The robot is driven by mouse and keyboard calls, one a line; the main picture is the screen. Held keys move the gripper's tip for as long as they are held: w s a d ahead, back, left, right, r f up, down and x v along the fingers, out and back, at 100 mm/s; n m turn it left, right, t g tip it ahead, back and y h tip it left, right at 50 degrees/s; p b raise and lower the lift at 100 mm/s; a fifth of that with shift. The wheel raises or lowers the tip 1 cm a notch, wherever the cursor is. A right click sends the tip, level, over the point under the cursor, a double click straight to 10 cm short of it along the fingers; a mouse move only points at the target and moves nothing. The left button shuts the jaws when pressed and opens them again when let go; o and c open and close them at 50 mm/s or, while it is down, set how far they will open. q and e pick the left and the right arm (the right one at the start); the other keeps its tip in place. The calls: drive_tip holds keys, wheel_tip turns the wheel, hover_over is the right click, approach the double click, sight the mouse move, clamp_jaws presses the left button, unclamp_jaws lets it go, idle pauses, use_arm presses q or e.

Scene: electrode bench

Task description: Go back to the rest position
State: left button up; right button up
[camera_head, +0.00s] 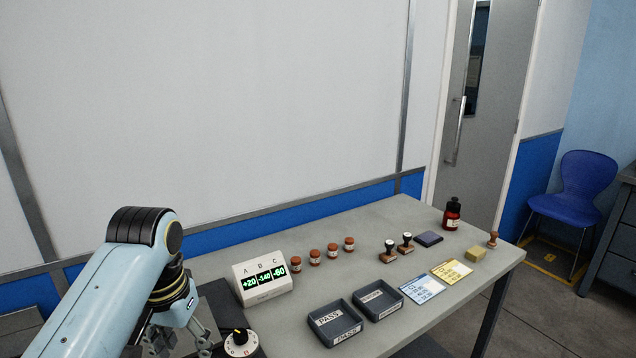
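My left arm comes in from the lower left, over the near left end of the bench. My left gripper (178,342) points down at the bottom edge of the head view, just left of a white dial with a black and yellow knob (240,343). Its fingertips are cut off by the frame, so I cannot tell whether it is open or shut. I see nothing held in the part that shows. My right gripper and arm are not in view.
The grey bench (385,215) carries a three-reading display (263,280), several brown jars (332,250), two dark trays (335,322), stamps (388,252), an ink pad (429,239), cards (421,289), a yellow block (475,255) and a dark red bottle (452,214). The back strip is clear.

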use_arm(q)
drive_tip(key=s+a+r+t, duration=0.1)
drive_tip(key=s+a+r, duration=0.2)
drive_tip(key=s, duration=0.9)
drive_tip(key=s+a+r+t, duration=0.1)
drive_tip(key=s+a+r, duration=0.1)
drive_tip(key=s, duration=0.9)
wheel_tip(320, 180, down, 35)
drive_tip(key=s+a+b, duration=0.2)
drive_tip(key=a+b, duration=0.1)
drive_tip(key=b, duration=0.7)
drive_tip(key=s+f+g+b, duration=0.1)
drive_tip(key=s+f+b, duration=0.3)
drive_tip(key=s+f, duration=0.5)
drive_tip(key=s+f+g+b, duration=0.1)
drive_tip(key=s+f+b, duration=0.4)
drive_tip(key=s+f, duration=0.5)
wheel_tip(320, 180, down, 7)
drive_tip(key=shift+a+f+n+y, duration=0.15)
drive_tip(key=shift+a+n+y, duration=0.15)
drive_tip(key=shift+a, duration=0.1)
drive_tip(key=shift+s, duration=0.1)
